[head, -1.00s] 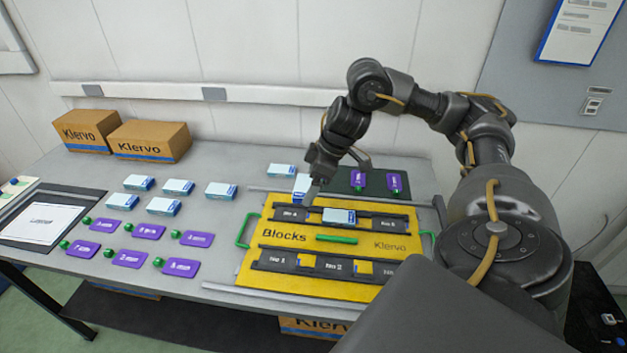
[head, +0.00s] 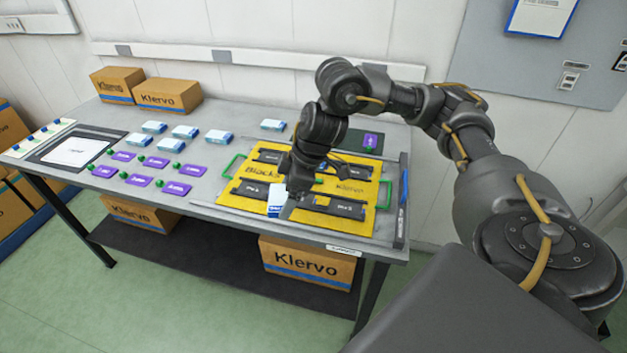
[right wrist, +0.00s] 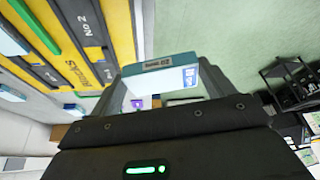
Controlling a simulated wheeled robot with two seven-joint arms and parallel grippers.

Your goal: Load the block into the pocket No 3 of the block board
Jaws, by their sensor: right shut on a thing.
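My right gripper (head: 287,203) is shut on a small white and blue block (head: 275,203), held over the front row of the yellow block board (head: 345,226). In the right wrist view the block (right wrist: 160,66) sits between the two fingertips, apart from the board as far as I can see. The board (right wrist: 122,35) there shows a dark strip marked No 2 (right wrist: 88,22). I cannot make out the No 3 label. My wrist hides the middle of the board and part of its back row. My left gripper is out of view.
Several white and blue blocks (head: 185,132) and purple tags (head: 155,162) with green knobs lie left of the board. Cardboard boxes (head: 167,94) stand at the back left. A rail (head: 402,205) runs along the board's right side.

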